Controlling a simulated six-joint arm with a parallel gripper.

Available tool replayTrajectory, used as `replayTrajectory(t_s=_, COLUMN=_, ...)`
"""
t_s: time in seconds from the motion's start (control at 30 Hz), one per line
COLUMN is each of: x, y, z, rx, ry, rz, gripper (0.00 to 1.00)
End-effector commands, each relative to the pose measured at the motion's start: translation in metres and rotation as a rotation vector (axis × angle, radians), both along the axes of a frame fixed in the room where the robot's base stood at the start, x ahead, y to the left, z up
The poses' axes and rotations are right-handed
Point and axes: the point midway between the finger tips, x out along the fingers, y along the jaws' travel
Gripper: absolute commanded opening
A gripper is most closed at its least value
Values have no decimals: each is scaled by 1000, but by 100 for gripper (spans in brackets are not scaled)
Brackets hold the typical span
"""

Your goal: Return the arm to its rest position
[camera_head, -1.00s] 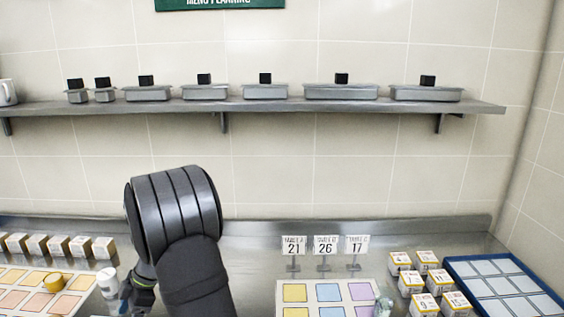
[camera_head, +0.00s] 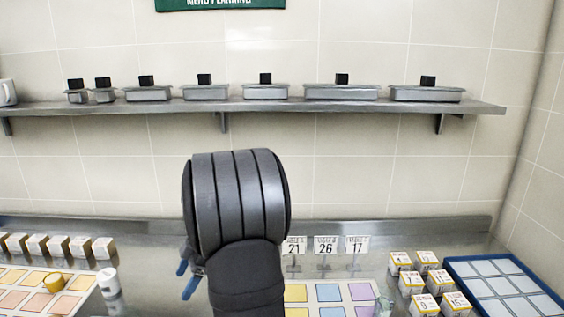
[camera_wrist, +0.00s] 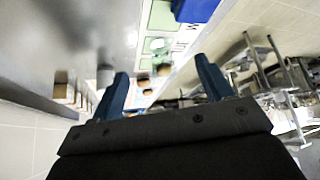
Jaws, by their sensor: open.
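My arm, dark grey and black, stands in the lower middle of the head view and hides part of the counter behind it. My gripper shows in the wrist view (camera_wrist: 165,85) as two blue fingers spread apart with nothing between them. In the head view its blue fingertips (camera_head: 188,272) show just left of the arm, above the counter. The rest of the gripper is hidden behind the arm there.
The steel counter (camera_head: 150,262) holds small boxes (camera_head: 62,246), a yellow ring (camera_head: 54,283), a white container (camera_head: 108,281), colour cards (camera_head: 328,292), number signs (camera_head: 325,245), numbered boxes (camera_head: 411,284) and a blue tray (camera_head: 497,265). A shelf (camera_head: 270,105) with lidded pans runs above.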

Motion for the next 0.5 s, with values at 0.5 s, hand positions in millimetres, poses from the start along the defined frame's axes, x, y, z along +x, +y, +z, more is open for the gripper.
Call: replayTrajectory(t_s=0.5, x=62, y=-86, z=-5, rx=1, ry=0, rz=-338, gripper=72)
